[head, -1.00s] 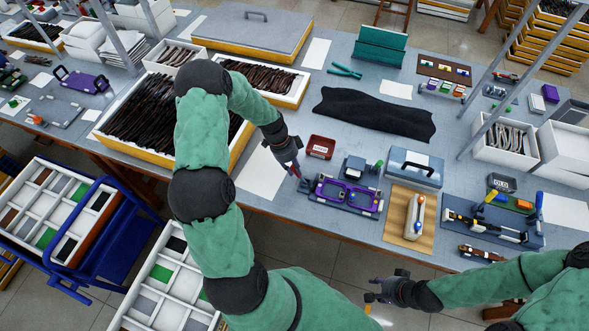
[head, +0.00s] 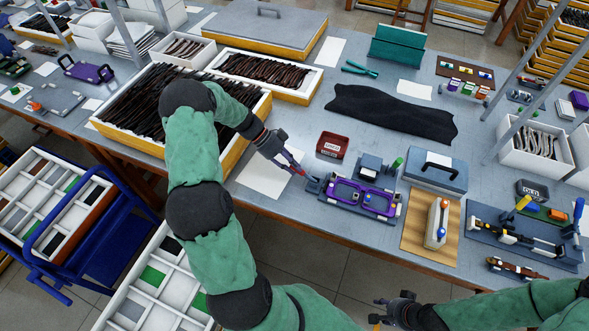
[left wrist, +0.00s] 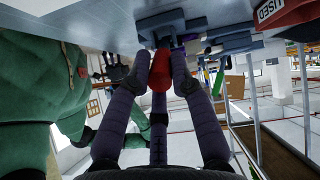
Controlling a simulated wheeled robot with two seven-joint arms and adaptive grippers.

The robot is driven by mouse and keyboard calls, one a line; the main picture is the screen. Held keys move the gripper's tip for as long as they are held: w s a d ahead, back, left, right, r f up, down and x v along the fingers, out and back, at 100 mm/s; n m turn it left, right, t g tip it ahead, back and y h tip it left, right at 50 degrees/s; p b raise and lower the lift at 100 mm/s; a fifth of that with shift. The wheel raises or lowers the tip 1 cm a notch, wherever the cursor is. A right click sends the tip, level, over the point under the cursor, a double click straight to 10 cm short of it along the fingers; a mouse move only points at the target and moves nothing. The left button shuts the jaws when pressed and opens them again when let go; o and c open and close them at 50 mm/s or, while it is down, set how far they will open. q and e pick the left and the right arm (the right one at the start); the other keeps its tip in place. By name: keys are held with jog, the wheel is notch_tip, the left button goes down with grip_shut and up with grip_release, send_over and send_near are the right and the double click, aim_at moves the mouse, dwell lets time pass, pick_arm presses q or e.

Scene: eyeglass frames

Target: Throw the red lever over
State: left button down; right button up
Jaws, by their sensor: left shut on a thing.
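The fixture with the purple frame part (head: 362,197) sits near the table's front edge. At its left end the red lever (head: 301,172) shows as a small red tip. My left gripper (head: 297,167) reaches it from the upper left and is shut on it. In the left wrist view the red lever (left wrist: 160,76) shows between my fingertips (left wrist: 163,72), below a grey-blue block. The lever's lower part and pivot are hidden. My right gripper (head: 375,311) is low in the head view, off the table's front edge, with its fingers apart and empty.
A red tray (head: 332,145) stands behind the fixture. A blue-grey case (head: 436,172) and a wooden board (head: 414,222) are to its right. White paper (head: 262,177) lies left of it, beside a crate of dark frames (head: 245,137).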

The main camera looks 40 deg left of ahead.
pick_arm(q)
jog(key=shift+a+f, duration=0.15)
jog(key=shift+a, duration=0.15)
jog(key=c, duration=1.1)
grip_release()
jog(key=shift+c, duration=0.2)
jog(key=shift+d, duration=0.1)
jog(key=v, duration=0.7)
jog(key=shift+a, duration=0.3)
